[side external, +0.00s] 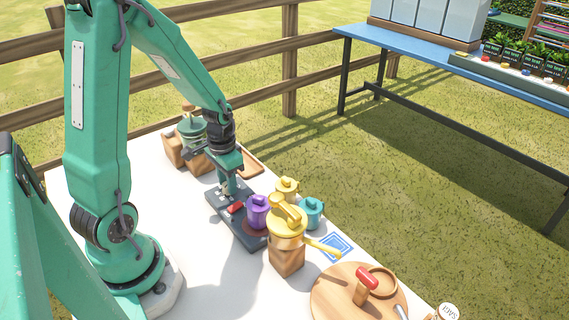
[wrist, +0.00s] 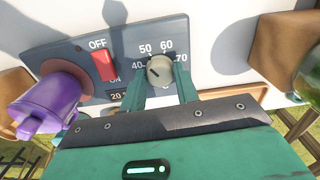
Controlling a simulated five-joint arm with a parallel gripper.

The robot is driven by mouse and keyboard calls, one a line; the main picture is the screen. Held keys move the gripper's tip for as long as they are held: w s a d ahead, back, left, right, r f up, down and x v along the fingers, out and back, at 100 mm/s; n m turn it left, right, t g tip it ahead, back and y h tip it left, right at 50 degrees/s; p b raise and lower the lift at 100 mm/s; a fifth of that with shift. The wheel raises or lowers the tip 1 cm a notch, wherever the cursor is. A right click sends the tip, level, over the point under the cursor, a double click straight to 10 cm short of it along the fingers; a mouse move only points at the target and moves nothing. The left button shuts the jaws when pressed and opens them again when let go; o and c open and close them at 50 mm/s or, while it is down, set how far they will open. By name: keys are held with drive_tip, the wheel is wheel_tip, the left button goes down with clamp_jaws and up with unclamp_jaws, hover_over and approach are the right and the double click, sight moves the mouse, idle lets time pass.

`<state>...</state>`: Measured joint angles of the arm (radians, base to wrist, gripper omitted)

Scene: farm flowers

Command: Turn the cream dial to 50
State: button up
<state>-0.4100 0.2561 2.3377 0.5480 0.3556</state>
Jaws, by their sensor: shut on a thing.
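The cream dial (wrist: 159,71) sits on a dark grey control panel (wrist: 60,49), with numbers 40, 50, 60 and 70 readable around it. A dark pointer line shows on its face, seemingly toward the lower left, but its exact reading is hard to tell. My gripper (wrist: 160,76) is shut on the dial, one finger on each side of it. In the side external view my gripper (side external: 228,188) reaches down to the panel (side external: 243,236) and hides the dial.
A red OFF/ON switch (wrist: 103,65) is left of the dial. A purple can (wrist: 46,105) stands on the panel's left end in the wrist view. Yellow and teal cans (side external: 312,209) stand close by. A wooden block (wrist: 283,46) is to the right.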

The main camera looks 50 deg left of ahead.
sight(236, 203)
drive_tip(key=shift+m, duration=0.7)
drive_tip(key=o, duration=1)
drive_tip(key=shift+c, duration=0.2)
drive_tip(key=shift+r, duration=0.1)
drive_tip(key=shift+r, duration=3.85)
drive_tip(key=s+d+r+t, duration=0.2)
drive_tip(key=s+d+r, duration=0.1)
drive_tip(key=d+r, duration=0.3)
drive_tip(key=s+d+r+t, duration=0.3)
drive_tip(key=d+r, duration=0.3)
drive_tip(key=r, duration=0.1)
drive_tip(key=shift+s+d+r+n+t, duration=0.25)
drive_tip(key=shift+s+d+n+t, duration=0.05)
drive_tip(key=shift+n, duration=0.1)
